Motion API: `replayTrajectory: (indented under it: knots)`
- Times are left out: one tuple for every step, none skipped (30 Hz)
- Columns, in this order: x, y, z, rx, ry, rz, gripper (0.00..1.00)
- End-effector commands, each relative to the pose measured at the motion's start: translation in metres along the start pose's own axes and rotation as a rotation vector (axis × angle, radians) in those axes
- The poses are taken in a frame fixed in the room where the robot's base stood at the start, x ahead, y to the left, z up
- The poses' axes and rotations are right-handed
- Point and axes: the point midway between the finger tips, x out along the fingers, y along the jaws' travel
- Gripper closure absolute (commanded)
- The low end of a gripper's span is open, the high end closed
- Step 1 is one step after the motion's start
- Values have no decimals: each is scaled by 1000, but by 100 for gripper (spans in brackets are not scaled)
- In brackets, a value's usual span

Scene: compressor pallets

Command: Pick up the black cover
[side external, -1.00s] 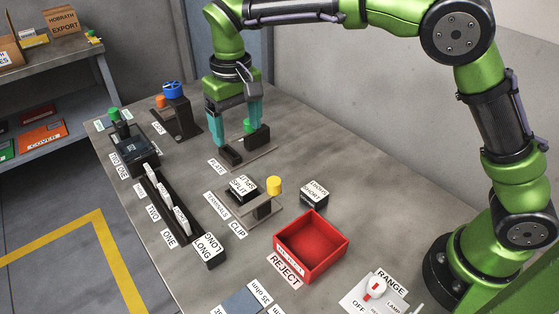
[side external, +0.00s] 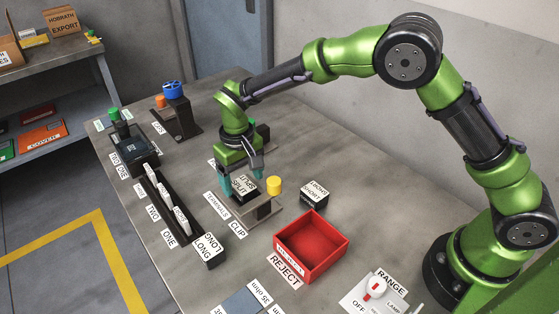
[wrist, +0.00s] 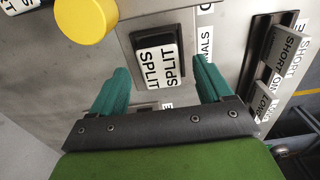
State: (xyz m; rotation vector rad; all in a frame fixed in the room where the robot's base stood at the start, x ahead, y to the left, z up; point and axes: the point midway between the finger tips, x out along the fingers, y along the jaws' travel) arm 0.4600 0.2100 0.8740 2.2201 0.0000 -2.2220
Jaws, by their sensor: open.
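A black block with a white SPLIT label (side external: 244,187), which may be the black cover, sits on the plate by the TERMINALS and CLIP labels, beside a yellow knob (side external: 274,185). It also shows in the wrist view (wrist: 154,66), next to the yellow knob (wrist: 84,18). My gripper (side external: 242,178) is open and points down close over this block. In the wrist view the teal fingers of my gripper (wrist: 160,72) stand apart, one toward each side of the block, with nothing held. I cannot tell whether the fingertips are level with it.
A red REJECT tray (side external: 318,262) and a black SHORT block (side external: 314,194) are to the right. A dark rack with white-labelled parts (side external: 165,197) and a LONG block (side external: 208,252) lie to the left. Behind stands a holder with a blue knob (side external: 174,90).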

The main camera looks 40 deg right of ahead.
Motion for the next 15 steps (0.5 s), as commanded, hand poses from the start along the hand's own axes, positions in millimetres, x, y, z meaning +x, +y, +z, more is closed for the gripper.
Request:
replayTrajectory:
  knots:
    - [8, 0, 0, 1, -2, 1, 21]
    - [11, 0, 0, 1, -1, 1, 21]
    - [14, 0, 0, 1, -1, 0, 21]
    - [16, 0, 0, 2, -1, 0, 21]
    - [18, 0, 0, 2, -1, 0, 21]
    - [19, 0, 0, 2, 0, -1, 21]
    - [19, 0, 0, 2, 0, -1, 21]
    - [19, 0, 0, 1, 1, -1, 21]
    - [19, 0, 0, 1, 1, -1, 21]
    - [19, 0, 0, 1, 1, -1, 21]
    - [19, 0, 0, 1, 1, -1, 21]
    - [19, 0, 0, 1, 1, -1, 21]
    - [19, 0, 0, 1, 1, -1, 26]
    - [19, 0, 0, 1, 1, -1, 30]
    - [19, 0, 0, 1, 1, -1, 37]
